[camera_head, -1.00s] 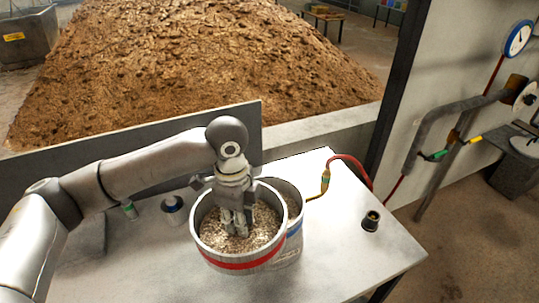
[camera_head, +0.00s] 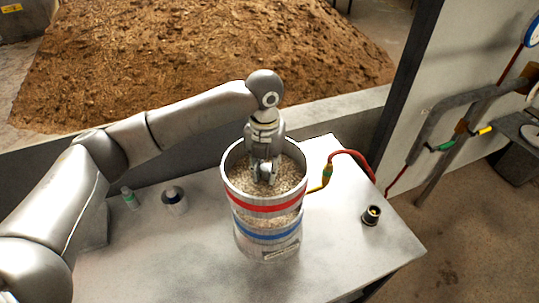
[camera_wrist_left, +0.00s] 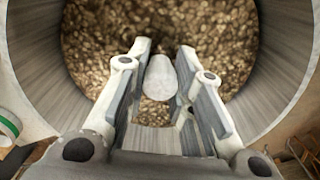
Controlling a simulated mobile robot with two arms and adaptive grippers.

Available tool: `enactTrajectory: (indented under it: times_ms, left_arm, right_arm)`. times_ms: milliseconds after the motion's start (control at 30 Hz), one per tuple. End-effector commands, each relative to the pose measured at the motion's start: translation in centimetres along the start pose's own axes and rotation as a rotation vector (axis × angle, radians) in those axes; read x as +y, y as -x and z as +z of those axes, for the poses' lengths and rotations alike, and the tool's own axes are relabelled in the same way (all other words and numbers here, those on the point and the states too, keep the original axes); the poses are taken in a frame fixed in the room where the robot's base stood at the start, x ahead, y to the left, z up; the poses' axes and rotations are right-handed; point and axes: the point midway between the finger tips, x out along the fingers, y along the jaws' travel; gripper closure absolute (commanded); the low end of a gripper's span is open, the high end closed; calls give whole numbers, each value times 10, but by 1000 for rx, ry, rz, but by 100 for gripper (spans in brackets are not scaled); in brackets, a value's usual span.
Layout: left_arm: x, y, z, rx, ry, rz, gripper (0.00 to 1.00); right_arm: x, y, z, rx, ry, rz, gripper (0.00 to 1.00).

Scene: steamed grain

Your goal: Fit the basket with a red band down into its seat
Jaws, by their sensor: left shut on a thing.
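The basket with a red band (camera_head: 262,209) is a round metal pot with pale grain inside. My left gripper (camera_head: 265,174) reaches down inside it. In the left wrist view my fingers (camera_wrist_left: 164,62) are closed around a pale rounded post (camera_wrist_left: 160,78) that stands up from the grain. Below the basket is a similar round vessel with a blue band (camera_head: 270,236), which stands on the table. Grain shows in the gap between the two at the front, so the basket looks held above it. The seat itself is not clearly visible. My right gripper is out of view.
A dark-topped jar (camera_head: 174,200) and a small green-banded bottle (camera_head: 130,197) stand at left.

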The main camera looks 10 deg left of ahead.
Motion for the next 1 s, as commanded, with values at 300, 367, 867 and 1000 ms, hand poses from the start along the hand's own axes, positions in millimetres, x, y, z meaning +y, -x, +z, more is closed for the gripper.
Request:
enactTrajectory:
  times_ms: [300, 367, 867, 1000]
  left_arm:
    - [-4, 5, 7, -5, -154, 2, 100]
    - [-4, 4, 8, -5, -158, 3, 100]
    - [-3, -29, 7, -6, -156, 3, 100]
    - [-3, -41, 7, -6, -156, 3, 100]
  right_arm:
    - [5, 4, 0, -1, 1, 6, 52]
    - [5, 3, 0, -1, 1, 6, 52]
    - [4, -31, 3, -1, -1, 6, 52]
    - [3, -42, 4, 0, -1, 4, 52]
